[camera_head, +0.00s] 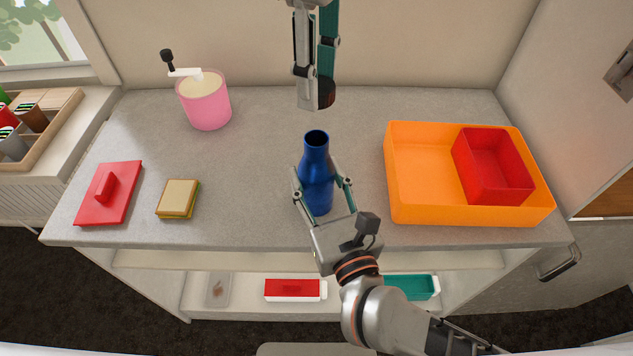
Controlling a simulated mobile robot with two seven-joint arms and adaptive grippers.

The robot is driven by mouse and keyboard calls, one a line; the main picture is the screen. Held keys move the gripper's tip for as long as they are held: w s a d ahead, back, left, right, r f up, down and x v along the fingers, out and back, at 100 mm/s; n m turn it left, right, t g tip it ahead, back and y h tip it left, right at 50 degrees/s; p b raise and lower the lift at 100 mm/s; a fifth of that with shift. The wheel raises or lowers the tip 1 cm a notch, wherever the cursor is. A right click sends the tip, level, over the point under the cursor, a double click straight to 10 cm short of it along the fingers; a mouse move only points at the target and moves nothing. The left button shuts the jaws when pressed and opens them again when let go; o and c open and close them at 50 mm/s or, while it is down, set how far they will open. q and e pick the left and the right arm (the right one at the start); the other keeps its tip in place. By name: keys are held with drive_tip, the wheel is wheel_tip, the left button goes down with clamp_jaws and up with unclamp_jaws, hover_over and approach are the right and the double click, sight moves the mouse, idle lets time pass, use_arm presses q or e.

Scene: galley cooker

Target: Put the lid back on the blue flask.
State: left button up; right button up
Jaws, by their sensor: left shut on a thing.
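The blue flask (317,170) stands upright on the grey worktop with its round mouth open at the top. My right gripper (322,188) has its fingers on either side of the flask's body; whether they press on it I cannot tell. My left gripper (315,97) points down above and behind the flask. It is shut on a small dark brown piece, which looks like the lid (326,94). The fingers hide part of this piece. It is apart from the flask's mouth.
An orange tray (415,212) with a red box (492,165) in it stands at the right. A pink pot (205,105) stands at the back left. A red lidded piece (108,193) and a sandwich (178,199) lie at the left. The worktop around the flask is clear.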

use_arm(q)
hover_over(316, 139)
drive_tip(key=shift+d+f, duration=0.1)
drive_tip(key=shift+f, duration=2.4)
drive_tip(key=shift+f, duration=0.15)
drive_tip(key=shift+f, duration=0.75)
drive_tip(key=shift+f, duration=0.6)
drive_tip(key=m, duration=1)
drive_tip(key=shift+m, duration=0.4)
drive_tip(key=m, duration=0.3)
drive_tip(key=shift+m, duration=0.3)
drive_tip(key=m, duration=0.5)
